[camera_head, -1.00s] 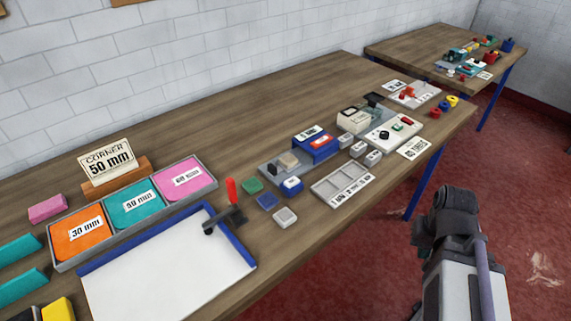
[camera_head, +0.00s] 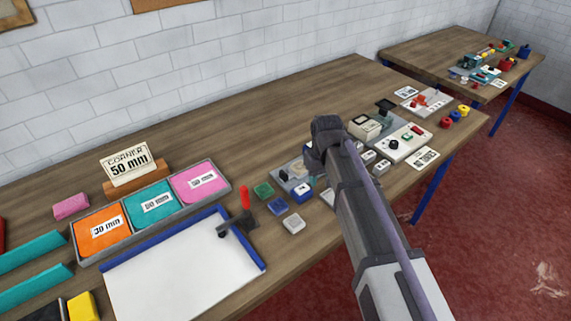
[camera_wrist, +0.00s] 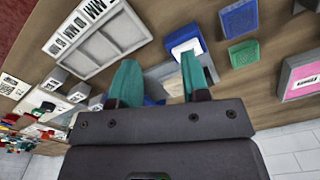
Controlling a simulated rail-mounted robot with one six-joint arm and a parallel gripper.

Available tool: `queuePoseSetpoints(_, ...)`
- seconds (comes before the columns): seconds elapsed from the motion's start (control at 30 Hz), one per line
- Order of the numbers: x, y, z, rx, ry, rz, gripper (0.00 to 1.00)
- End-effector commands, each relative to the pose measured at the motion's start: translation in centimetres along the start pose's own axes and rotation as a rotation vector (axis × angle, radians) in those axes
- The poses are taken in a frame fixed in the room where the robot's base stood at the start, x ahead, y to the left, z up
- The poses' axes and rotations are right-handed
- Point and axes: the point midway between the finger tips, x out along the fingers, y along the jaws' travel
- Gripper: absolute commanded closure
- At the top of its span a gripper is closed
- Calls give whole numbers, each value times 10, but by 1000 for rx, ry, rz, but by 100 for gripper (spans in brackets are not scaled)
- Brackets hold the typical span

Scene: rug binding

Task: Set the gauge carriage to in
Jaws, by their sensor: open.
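A grey gauge base (camera_head: 290,182) lies mid-table in the head view, with a pale block (camera_head: 297,169) on it. My arm hides the base's right end and the larger blue block there. I cannot tell which part is the carriage. In the wrist view, my gripper (camera_wrist: 160,66) is open, its two teal fingers spread above the gauge. A blue part (camera_wrist: 153,100) and a tan patch (camera_wrist: 173,86) show between the fingers. The fingers seem to hold nothing; whether they touch the gauge cannot be told.
A small blue block with a white top (camera_wrist: 187,44) sits just beyond the fingertips. Green (camera_wrist: 243,53) and blue (camera_wrist: 239,18) squares lie right of it. A grey compartment tray (camera_wrist: 97,50) is at left. A red-handled lever (camera_head: 245,198) stands by the white board (camera_head: 185,275).

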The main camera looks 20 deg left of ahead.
Motion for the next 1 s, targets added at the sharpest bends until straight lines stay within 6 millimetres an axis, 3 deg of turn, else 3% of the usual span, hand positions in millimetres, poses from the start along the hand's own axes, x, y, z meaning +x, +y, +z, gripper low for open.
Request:
queuePoseSetpoints(0.03, -13, -36, -58, -102, -1, 0, 57)
queuePoseSetpoints(0.1, -16, -73, -104, -222, -1, 0, 57)
queuePoseSetpoints(0.13, -16, -82, -120, -264, -1, 0, 57)
queuePoseSetpoints(0.2, -12, -78, -142, -335, -1, 0, 57)
queuePoseSetpoints(0.3, -12, -78, -131, -386, 0, -1, 57)
queuePoseSetpoints(0.47, -3, -77, -130, -385, 0, -1, 57)
queuePoseSetpoints(0.83, 78, -76, -130, -381, 0, -1, 57)
queuePoseSetpoints(1.0, 99, -76, -130, -381, 0, -1, 57)
